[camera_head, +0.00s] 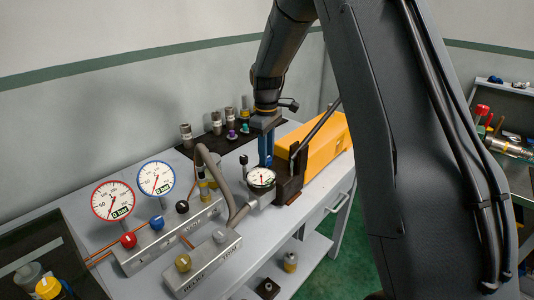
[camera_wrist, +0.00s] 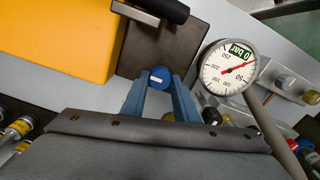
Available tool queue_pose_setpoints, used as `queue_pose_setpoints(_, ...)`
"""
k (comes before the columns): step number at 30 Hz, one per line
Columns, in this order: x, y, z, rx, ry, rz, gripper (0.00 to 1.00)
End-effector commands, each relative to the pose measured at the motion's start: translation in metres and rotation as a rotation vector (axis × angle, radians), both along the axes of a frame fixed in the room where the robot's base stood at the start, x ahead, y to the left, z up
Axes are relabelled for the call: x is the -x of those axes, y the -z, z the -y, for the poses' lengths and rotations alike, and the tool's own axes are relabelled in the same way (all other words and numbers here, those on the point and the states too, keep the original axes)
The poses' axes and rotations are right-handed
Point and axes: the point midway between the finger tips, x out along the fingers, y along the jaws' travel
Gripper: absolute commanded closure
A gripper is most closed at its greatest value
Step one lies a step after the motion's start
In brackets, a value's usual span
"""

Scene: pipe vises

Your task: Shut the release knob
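A round blue knob (camera_wrist: 160,77) with a small white label shows in the wrist view, in front of a dark brown block (camera_wrist: 160,48). I take it to be the release knob; its label is too small to read. My gripper (camera_wrist: 160,85) has its two blue fingers on either side of the knob, their tips very close to its edges. I cannot tell whether they touch it. In the head view my gripper (camera_head: 266,160) points down beside the dark block (camera_head: 290,183) at the end of the yellow pump body (camera_head: 322,143). The knob is hidden there.
A round gauge (camera_wrist: 229,67) reading 0 bar stands close to the right of my fingers in the wrist view. A black lever handle (camera_wrist: 165,9) lies above. Valve blocks with coloured knobs (camera_head: 183,262) and a hose (camera_head: 222,165) are left in the head view.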

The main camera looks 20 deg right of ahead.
Motion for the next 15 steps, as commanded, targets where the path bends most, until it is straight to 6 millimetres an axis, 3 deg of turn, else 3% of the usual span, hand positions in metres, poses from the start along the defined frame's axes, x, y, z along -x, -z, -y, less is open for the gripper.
queue_pose_setpoints(15, -0.0012, -0.0009, 0.0005, 0.001, 0.132, 0.002, 0.95)
